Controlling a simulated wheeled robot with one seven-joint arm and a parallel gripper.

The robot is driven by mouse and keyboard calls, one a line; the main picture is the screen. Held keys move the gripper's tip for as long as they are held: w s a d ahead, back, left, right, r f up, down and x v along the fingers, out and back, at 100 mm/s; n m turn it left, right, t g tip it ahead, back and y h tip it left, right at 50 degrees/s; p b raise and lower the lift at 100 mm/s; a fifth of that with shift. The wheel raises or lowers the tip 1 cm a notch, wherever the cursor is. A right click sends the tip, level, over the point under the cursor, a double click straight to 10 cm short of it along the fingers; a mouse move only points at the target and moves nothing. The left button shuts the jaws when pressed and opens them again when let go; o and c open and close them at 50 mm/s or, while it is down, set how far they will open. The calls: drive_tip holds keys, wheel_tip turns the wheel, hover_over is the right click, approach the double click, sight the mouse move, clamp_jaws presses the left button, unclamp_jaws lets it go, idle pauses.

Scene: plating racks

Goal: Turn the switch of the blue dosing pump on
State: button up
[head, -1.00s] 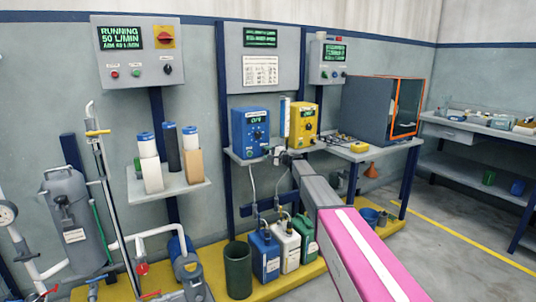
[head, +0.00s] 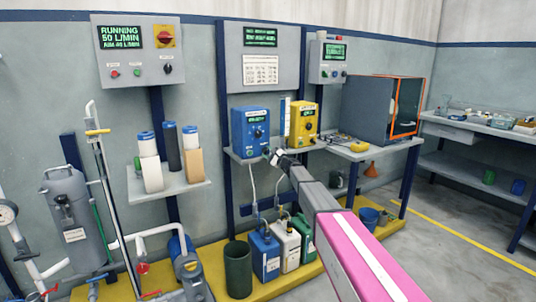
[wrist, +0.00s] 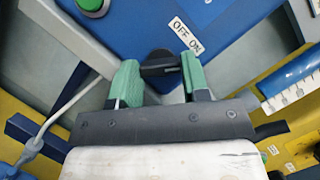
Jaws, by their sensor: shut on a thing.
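The blue dosing pump (head: 244,145) stands on the grey wall shelf, left of the yellow pump. Its small display is lit, but its text is too small to read surely. In the wrist view the blue pump's face (wrist: 135,32) fills the top. A black switch (wrist: 160,63) sits at its lower edge, beside a white OFF/ON label (wrist: 187,36). My gripper (wrist: 158,75) has its green fingers on either side of the switch, shut on it. In the head view my gripper (head: 272,155) is at the pump's lower right front, where the switch is too small to make out.
A green button (wrist: 91,5) is on the pump face near the switch. The yellow pump (head: 303,122) stands close on the right. A clear tube (head: 252,185) hangs from the shelf to the canisters below. The wall shelf (head: 237,157) edge runs beneath the gripper.

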idle(0.3)
drive_tip(key=o, duration=0.9)
drive_tip(key=shift+f, duration=0.1)
drive_tip(key=shift+s, duration=0.1)
